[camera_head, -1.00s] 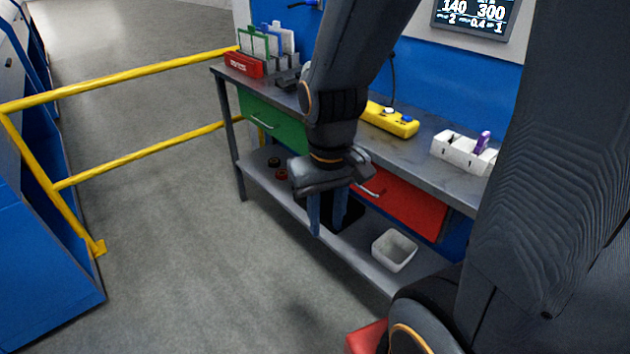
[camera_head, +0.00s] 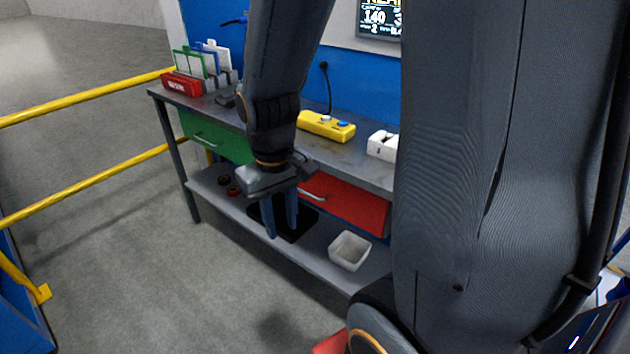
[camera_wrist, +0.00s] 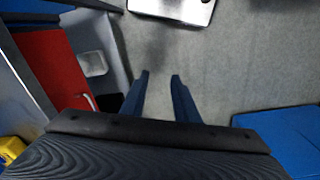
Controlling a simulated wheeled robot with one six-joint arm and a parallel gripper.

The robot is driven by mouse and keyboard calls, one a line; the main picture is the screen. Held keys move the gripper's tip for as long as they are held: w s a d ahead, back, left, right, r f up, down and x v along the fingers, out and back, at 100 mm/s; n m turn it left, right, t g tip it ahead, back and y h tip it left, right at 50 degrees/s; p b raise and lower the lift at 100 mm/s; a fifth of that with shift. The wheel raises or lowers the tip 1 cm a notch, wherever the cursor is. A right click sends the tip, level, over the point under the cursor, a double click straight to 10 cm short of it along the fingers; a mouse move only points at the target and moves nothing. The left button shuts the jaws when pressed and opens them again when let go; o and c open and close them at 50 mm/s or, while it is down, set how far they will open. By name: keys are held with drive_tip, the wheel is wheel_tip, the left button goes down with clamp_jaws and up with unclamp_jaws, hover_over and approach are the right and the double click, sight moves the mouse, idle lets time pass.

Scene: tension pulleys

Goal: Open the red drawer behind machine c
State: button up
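The red drawer (camera_head: 345,204) sits under the right part of the workbench top, with a pale bar handle (camera_head: 313,189) on its front. It looks shut. In the wrist view the red drawer (camera_wrist: 52,75) is at the left, and its handle (camera_wrist: 91,102) is left of my fingers. My gripper (camera_head: 281,222) points down in front of the bench, close to the handle's left end in the head view. In the wrist view my gripper (camera_wrist: 160,82) has its two blue fingers apart with nothing between them. My arm hides part of the bench front.
A green drawer (camera_head: 216,136) is left of the red one. A white bin (camera_head: 350,250) stands on the lower shelf. A yellow control box (camera_head: 326,126) lies on the bench top. A yellow rail (camera_head: 95,107) runs at the left. The floor before the bench is clear.

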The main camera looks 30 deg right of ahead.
drive_tip(key=w+d+n+p, duration=0.2)
drive_tip(key=w+d, duration=0.5)
drive_tip(key=w, duration=0.5)
drive_tip(key=n+h+p, duration=0.2)
approach(302, 190)
wheel_tip(302, 190, down, 7)
drive_tip(key=d, duration=0.1)
drive_tip(key=shift+w+d+m+p, duration=0.2)
drive_tip(key=shift+d+m+p, duration=0.05)
drive_tip(key=shift+m+p, duration=0.05)
clamp_jaws()
